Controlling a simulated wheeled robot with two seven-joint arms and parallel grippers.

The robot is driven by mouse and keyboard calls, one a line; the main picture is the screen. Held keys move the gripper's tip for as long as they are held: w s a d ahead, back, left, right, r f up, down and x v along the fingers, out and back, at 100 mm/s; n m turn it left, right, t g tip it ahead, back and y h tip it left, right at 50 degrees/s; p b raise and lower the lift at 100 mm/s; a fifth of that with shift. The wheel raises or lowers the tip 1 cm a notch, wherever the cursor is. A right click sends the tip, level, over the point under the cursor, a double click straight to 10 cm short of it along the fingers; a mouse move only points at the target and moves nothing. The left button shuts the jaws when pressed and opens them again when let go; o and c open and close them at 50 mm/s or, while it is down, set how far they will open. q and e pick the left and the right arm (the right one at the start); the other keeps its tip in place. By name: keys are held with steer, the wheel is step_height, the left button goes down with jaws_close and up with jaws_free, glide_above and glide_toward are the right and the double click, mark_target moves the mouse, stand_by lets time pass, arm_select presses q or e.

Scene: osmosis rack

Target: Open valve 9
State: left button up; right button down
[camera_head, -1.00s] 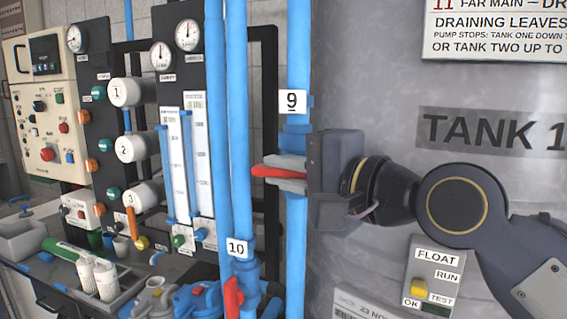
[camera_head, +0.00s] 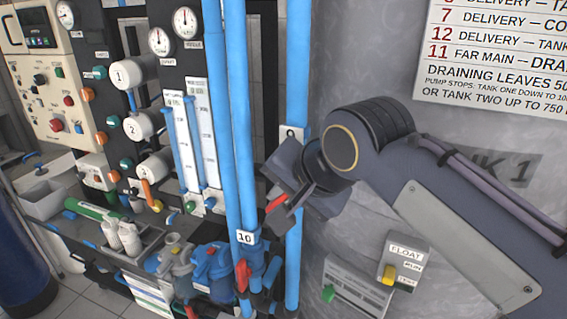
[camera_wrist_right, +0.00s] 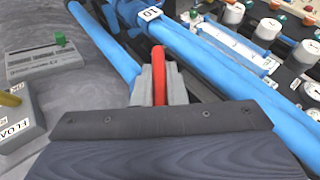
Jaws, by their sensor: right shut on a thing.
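Valve 9 is on the blue pipe (camera_head: 293,262) in front of the grey tank. Its number label (camera_head: 291,133) is partly covered by my right arm. Its red handle (camera_head: 275,203) slants down and left in the head view. My right gripper (camera_head: 284,208) is shut on this handle. In the wrist view the red handle (camera_wrist_right: 159,72) lies between the grey fingers, and its tip shows beyond them. The valve body is hidden behind my gripper. My left gripper is not in view.
Pipe label 10 (camera_head: 245,238) and the red handle of valve 10 (camera_head: 242,275) are close below and left. The tank (camera_head: 345,215) is close on the right, with a float box (camera_head: 403,262) low on it. A gauge panel (camera_head: 180,75) stands left.

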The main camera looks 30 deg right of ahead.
steer(key=g+h+p, duration=0.1)
steer(key=p, duration=0.1)
steer(key=g+h+p, duration=0.1)
steer(key=g+p, duration=0.1)
steer(key=p, duration=0.1)
steer(key=shift+r+n, duration=0.3)
steer(key=shift+n, duration=0.1)
steer(key=shift+f+g+h+p, duration=0.2)
steer(key=shift+g+h+p, duration=0.45)
steer(key=shift+p, duration=0.2)
steer(key=shift+f+n+g+h+p, duration=0.1)
steer(key=shift+n+g+h+p, duration=0.3)
steer(key=shift+g, duration=0.25)
steer(key=c, duration=1.5)
jaws_free()
steer(key=shift+o, duration=0.2)
steer(key=v, duration=0.7)
steer(key=shift+a+r, duration=0.2)
steer(key=shift+r, duration=0.15)
